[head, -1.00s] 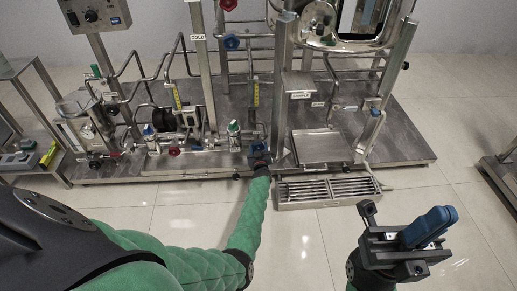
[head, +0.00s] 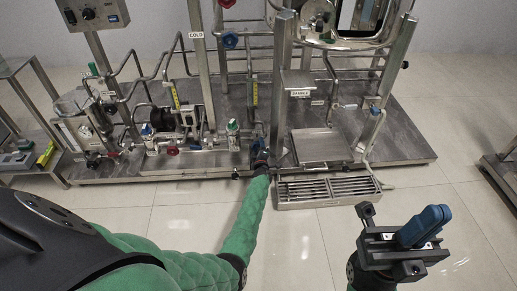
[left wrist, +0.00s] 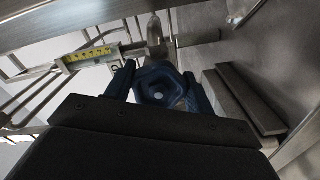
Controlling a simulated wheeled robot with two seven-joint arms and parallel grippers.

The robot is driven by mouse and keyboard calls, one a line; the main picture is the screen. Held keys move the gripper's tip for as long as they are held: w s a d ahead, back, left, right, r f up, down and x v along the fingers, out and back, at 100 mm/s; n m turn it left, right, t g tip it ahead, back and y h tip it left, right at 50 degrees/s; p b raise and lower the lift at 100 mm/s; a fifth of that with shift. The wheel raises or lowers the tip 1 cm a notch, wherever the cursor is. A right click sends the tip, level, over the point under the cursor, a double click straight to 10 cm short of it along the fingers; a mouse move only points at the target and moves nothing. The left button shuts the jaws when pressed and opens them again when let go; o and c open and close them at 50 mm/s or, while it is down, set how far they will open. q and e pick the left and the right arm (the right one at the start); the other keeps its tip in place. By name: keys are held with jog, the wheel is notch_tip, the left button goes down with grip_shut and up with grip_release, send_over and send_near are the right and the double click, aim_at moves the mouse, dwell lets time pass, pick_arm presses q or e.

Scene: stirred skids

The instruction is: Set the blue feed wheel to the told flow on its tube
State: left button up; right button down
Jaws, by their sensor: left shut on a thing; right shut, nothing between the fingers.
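The blue feed wheel (left wrist: 158,88) sits between the two dark blue fingers of my left gripper (left wrist: 160,84) in the left wrist view. In the head view my left gripper (head: 258,152) is at the front edge of the skid, shut on this wheel and largely hiding it. A tube with a yellow scale (left wrist: 88,57) lies left of the wheel in the left wrist view. In the head view a yellow scale (head: 255,93) stands above my left gripper. The flow reading is too small to tell. My right gripper (head: 426,226) is shut and empty at lower right.
Another blue wheel (head: 230,40) is higher on the pipework. A red wheel (head: 172,150) and a green-topped valve (head: 233,126) are left of my left gripper. A steel tray (head: 318,146) and a floor grate (head: 328,188) lie to the right. The floor around my right gripper is clear.

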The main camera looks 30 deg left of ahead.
pick_arm(q)
jog(key=shift+n+b, duration=0.35)
jog(key=shift+n, duration=1.15)
jog(key=o, duration=0.8)
jog(key=shift+c, duration=0.2)
jog(key=shift+o, duration=1)
jog(key=p+v, duration=0.2)
jog(key=v, duration=0.6)
